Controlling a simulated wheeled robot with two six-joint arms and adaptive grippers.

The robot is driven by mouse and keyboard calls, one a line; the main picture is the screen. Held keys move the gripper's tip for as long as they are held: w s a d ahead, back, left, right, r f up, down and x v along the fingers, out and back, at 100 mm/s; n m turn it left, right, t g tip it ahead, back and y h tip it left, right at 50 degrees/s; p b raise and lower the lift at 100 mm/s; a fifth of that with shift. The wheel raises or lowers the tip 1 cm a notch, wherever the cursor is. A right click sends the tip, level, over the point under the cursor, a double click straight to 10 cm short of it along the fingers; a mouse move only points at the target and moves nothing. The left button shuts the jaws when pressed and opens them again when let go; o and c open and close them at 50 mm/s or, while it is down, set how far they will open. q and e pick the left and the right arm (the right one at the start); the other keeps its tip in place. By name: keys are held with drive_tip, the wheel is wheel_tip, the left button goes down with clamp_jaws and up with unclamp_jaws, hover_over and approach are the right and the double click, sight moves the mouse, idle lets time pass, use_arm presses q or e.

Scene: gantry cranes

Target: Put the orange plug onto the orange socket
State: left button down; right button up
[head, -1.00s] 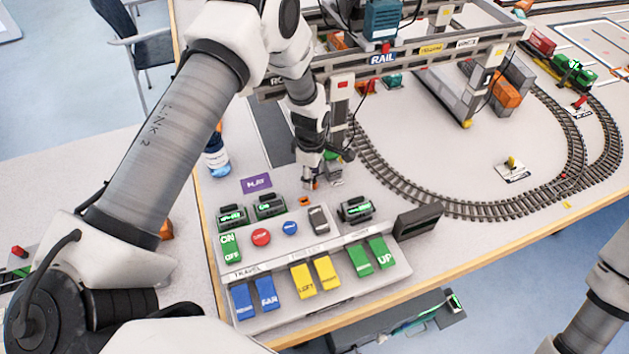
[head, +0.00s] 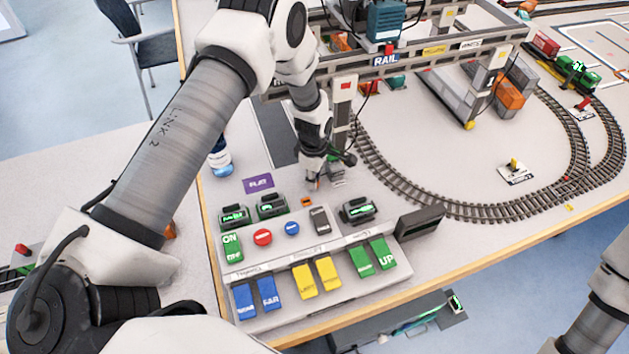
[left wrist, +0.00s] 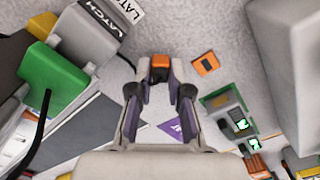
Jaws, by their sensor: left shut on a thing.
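My left gripper (head: 312,181) points down at the table behind the control panel. In the left wrist view its fingers (left wrist: 161,78) are shut on the orange plug (left wrist: 160,63), a small block with a dark top part. The orange socket (left wrist: 206,64) is a flat orange piece with a dark slot. It lies on the table to the right of the plug in that view, apart from it. In the head view the socket (head: 306,202) shows just in front of the gripper, near the panel's back edge. My right gripper is out of view.
The control panel (head: 335,274) with coloured switches stands in front. A purple card (head: 258,183) lies to the left. The gantry leg (head: 342,110) and a green block (left wrist: 53,79) beside a grey latch block (left wrist: 88,38) are close to the gripper. Tracks curve at right.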

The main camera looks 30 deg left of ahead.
sight(304, 200)
use_arm(q)
drive_tip(key=r, duration=0.8)
drive_tip(key=shift+s+r+b, duration=0.15)
drive_tip(key=shift+s+b, duration=0.2)
drive_tip(key=shift+s, duration=0.05)
drive_tip(key=s+f+p, duration=0.1)
drive_tip(key=s, duration=0.1)
drive_tip(key=s+f+p, duration=0.1)
drive_tip(key=s+f, duration=0.1)
drive_tip(key=shift+s+f, duration=0.2)
drive_tip(key=shift+s, duration=0.15)
wheel_tip(304, 200, down, 4)
drive_tip(key=b, duration=0.3)
drive_tip(key=shift+w+r, duration=0.1)
drive_tip(key=shift+r, duration=0.1)
drive_tip(key=shift+f, duration=0.55)
drive_tip(key=shift+r, duration=0.1)
drive_tip(key=shift+f, duration=0.4)
